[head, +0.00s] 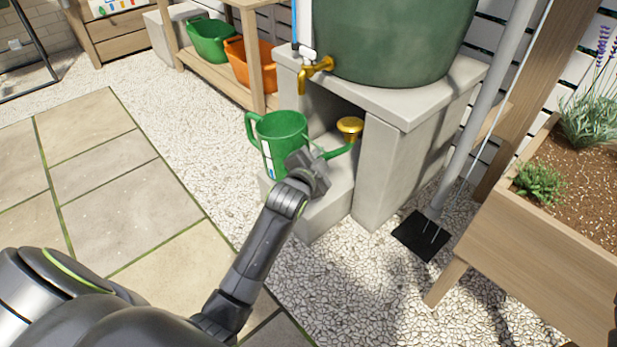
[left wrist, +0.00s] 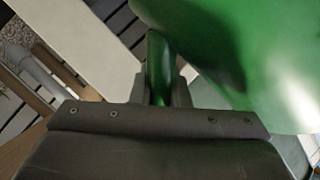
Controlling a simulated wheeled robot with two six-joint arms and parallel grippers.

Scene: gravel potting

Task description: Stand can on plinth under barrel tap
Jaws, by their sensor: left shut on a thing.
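The green watering can (head: 281,133) is upright at the low grey plinth (head: 323,212), below and a little left of the brass barrel tap (head: 316,71). Its loop handle points left and its spout, with a gold rose (head: 350,126), points right. I cannot tell whether its base touches the plinth. My left gripper (head: 308,168) is at the can's near side, hiding part of its lower body. In the left wrist view, the fingers are shut on a narrow green part of the can (left wrist: 159,62), with the can's wide body to the right.
The green barrel (head: 395,40) stands on a concrete stand (head: 395,170) behind the plinth. A wooden planter (head: 520,245) and grey downpipe (head: 480,110) are at right. A wooden shelf holds green (head: 210,40) and orange (head: 248,65) tubs. Gravel and paving at left are clear.

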